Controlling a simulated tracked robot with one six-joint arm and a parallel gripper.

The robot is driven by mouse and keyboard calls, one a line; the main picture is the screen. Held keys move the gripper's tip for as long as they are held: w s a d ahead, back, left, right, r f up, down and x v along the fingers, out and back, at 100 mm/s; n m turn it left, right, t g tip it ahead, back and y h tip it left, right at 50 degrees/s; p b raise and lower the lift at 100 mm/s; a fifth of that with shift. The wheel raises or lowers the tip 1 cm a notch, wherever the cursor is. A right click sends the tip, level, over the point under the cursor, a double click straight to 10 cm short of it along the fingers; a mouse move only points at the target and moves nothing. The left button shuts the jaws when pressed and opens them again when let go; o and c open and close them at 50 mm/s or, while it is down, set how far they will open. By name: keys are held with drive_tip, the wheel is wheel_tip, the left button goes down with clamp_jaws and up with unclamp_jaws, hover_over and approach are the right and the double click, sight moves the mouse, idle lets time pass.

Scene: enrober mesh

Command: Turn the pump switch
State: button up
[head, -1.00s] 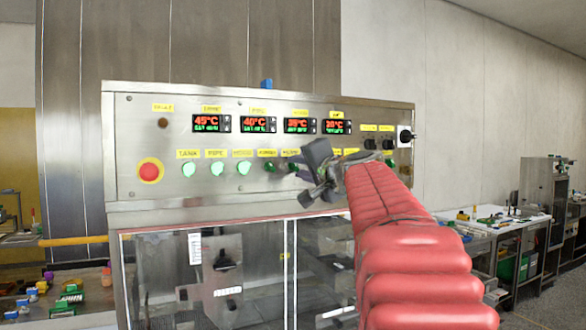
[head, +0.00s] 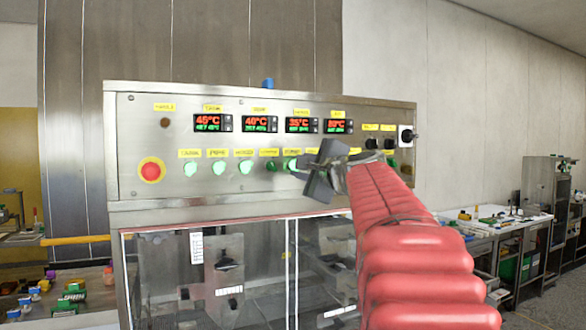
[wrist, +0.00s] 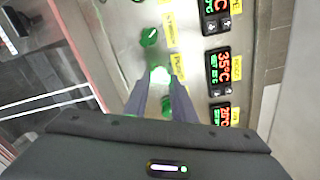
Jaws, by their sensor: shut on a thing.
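The control panel (head: 140,130) carries a row of green knobs under yellow labels. In the wrist view, the fingers of my gripper (wrist: 158,88) sit on either side of a brightly lit green switch (wrist: 159,75), shut on it. I take this as the pump switch; its yellow label (wrist: 178,67) is blurred. In the head view, the switch (head: 290,163) shows at the left edge of my gripper (head: 316,172), which hides part of the row. A darker green knob (wrist: 150,37) is beyond the switch, and another (wrist: 167,106) shows between the fingers.
A red emergency button (head: 151,170) is at the panel's left. Red and green displays (head: 260,123) run above the knobs. A black rotary switch (head: 407,135) and small black knobs are at the right end. Glass doors (head: 200,270) are below the panel.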

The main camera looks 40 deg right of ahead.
drive_tip(key=shift+w+f+m, duration=0.1)
drive_tip(key=shift+f+m, duration=0.25)
drive_tip(key=shift+m, duration=0.35)
drive_tip(key=o, duration=0.9)
drive_tip(key=shift+c, duration=0.2)
drive_tip(key=shift+o, duration=1)
drive_tip(key=shift+r, duration=0.2)
drive_tip(key=v, duration=1.4)
